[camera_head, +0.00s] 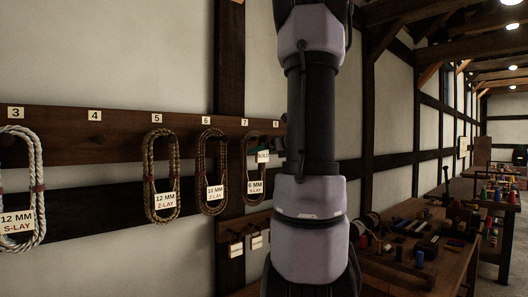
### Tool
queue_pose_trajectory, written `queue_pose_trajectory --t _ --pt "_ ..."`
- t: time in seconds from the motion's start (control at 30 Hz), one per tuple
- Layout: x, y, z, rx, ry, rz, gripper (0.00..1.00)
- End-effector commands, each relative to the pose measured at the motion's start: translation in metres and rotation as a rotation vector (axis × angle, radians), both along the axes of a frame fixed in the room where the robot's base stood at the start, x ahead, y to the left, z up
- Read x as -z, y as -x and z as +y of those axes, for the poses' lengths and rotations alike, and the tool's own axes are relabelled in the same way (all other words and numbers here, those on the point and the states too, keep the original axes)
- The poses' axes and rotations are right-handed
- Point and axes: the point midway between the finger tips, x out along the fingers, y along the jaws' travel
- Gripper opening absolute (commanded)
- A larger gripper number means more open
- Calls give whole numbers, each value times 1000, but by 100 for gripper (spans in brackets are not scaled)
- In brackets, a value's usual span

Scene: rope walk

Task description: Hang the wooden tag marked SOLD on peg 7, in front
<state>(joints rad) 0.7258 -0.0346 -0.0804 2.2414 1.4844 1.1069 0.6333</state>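A small pale tag (263,156), its lettering looking like SOLD, is at peg 7 in front of the upper part of a rope coil (247,172). That coil hangs under the number plate 7 (245,122) and carries a white label reading 6 MM S-LAY (255,187). I cannot tell whether the tag hangs on the peg or is still held. My arm stands upright across the middle and hides what lies behind it. A small greyish part beside it, right of the tag, may belong to my gripper (279,143); its fingers are not clear.
A dark peg board (70,134) runs along the wall, with rope coils at pegs 3, 5 (161,172) and 6 (211,168). Peg 4 (96,141) is bare. Several white tags (236,249) hang on a lower board. A cluttered workbench (445,262) stands at right.

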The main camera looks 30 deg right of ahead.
Motion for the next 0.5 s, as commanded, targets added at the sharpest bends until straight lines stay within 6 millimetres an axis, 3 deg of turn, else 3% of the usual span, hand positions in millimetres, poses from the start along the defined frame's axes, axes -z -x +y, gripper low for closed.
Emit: queue_pose_trajectory --t 0.27,0.5 --pt "-3 9 -2 2 1 -1 100" --pt "-12 54 -8 3 2 -1 100"
